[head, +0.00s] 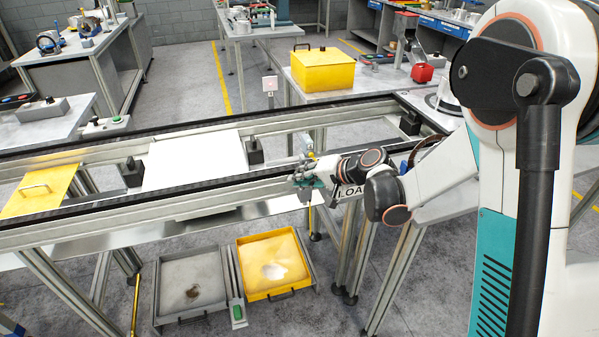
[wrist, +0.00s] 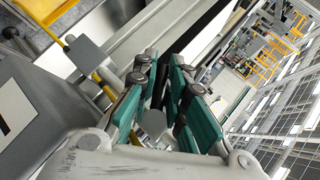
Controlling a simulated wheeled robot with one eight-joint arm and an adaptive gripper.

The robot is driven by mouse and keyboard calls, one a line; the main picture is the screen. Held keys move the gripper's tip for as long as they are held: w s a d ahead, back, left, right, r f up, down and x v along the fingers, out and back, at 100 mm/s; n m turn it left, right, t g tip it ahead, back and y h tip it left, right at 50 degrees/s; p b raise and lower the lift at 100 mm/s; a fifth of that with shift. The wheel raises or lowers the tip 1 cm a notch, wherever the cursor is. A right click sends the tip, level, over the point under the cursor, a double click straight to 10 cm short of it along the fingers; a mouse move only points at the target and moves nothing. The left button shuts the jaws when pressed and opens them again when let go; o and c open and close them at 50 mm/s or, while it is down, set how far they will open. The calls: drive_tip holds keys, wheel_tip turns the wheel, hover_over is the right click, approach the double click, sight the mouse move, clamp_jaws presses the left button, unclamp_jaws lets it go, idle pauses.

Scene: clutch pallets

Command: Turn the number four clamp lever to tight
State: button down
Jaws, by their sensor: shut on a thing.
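My gripper (head: 305,178) is at the near rail of the conveyor frame (head: 250,188), at its right part beside a label reading "LOA". In the wrist view its teal finger pads (wrist: 165,68) are close together around a narrow dark piece, which I take for the clamp lever. The fingers hide most of the lever. No number four can be read, and the lever's angle cannot be told. A small grey and yellow fitting (head: 307,146) stands just above the gripper in the head view.
A white plate (head: 195,160) and a yellow plate with a handle (head: 38,190) lie across the conveyor. A grey tray (head: 165,310) and a yellow tray (head: 257,240) are below. A yellow box (head: 322,70) stands behind. Dark blocks (head: 254,151) stand along the rails.

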drive_tip(key=n+h, duration=0.1)
drive_tip(key=h, duration=0.1)
drive_tip(key=d+f+n+h+p, duration=0.1)
drive_tip(key=h, duration=0.1)
drive_tip(key=shift+w, duration=0.15)
drive_tip(key=shift+d+t, duration=0.1)
drive_tip(key=shift+t, duration=0.2)
idle(0.4)
drive_tip(key=c, duration=1.7)
unclamp_jaws()
drive_tip(key=shift+f, duration=0.1)
drive_tip(key=v, duration=1.2)
drive_tip(key=shift+a, duration=0.2)
